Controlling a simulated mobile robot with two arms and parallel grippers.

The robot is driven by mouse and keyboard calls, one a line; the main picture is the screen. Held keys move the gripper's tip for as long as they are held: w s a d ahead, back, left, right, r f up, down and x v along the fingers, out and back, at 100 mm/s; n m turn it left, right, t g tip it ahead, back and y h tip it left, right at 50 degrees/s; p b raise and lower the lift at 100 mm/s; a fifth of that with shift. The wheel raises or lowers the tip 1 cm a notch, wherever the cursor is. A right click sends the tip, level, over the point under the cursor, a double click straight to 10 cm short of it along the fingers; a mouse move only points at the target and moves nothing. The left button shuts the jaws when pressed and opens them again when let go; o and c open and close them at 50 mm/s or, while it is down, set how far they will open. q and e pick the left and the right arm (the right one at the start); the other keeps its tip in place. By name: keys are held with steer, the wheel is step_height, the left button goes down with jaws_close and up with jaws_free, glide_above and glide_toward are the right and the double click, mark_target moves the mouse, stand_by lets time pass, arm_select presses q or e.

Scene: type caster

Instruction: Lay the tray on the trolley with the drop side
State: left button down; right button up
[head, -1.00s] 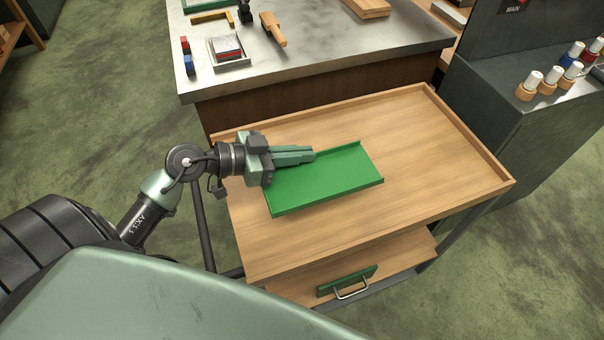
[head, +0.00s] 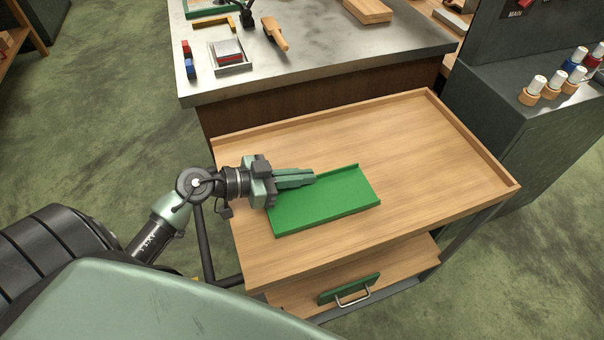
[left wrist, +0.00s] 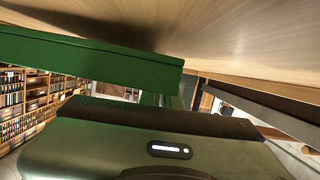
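The green tray (head: 328,203) is over the left part of the wooden trolley top (head: 430,185), roughly level. I cannot tell whether it touches the wood. My left gripper (head: 308,178) comes in from the left, its fingers close together at the tray's far rim, and appears shut on it. In the left wrist view the tray (left wrist: 85,58) shows as a green strip beside the wood of the trolley (left wrist: 245,35). The trolley has raised rims along its far and right edges; none shows along the near edge. My right gripper is out of view.
Below the trolley top is a lower wooden part with a green panel (head: 349,289) and metal handle. A metal-topped bench (head: 330,50) with small items stands behind. A dark cabinet (head: 530,130) with bottles stands at right. The trolley top's right half is clear.

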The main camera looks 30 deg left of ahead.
arm_select(q)
steer(key=shift+s+d+f, duration=0.15)
steer(key=shift+f, duration=0.3)
steer(key=c, duration=1.6)
jaws_free()
steer(key=shift+s+f, duration=0.15)
steer(key=shift+f, duration=0.1)
steer(key=shift+c, duration=0.2)
steer(key=shift+r+b, duration=0.2)
steer(key=shift+b, duration=0.1)
steer(key=v, duration=0.8)
steer(key=r+v, duration=0.1)
steer(key=v, duration=0.3)
steer(key=shift+w+r, duration=0.15)
steer(key=shift+w, duration=0.1)
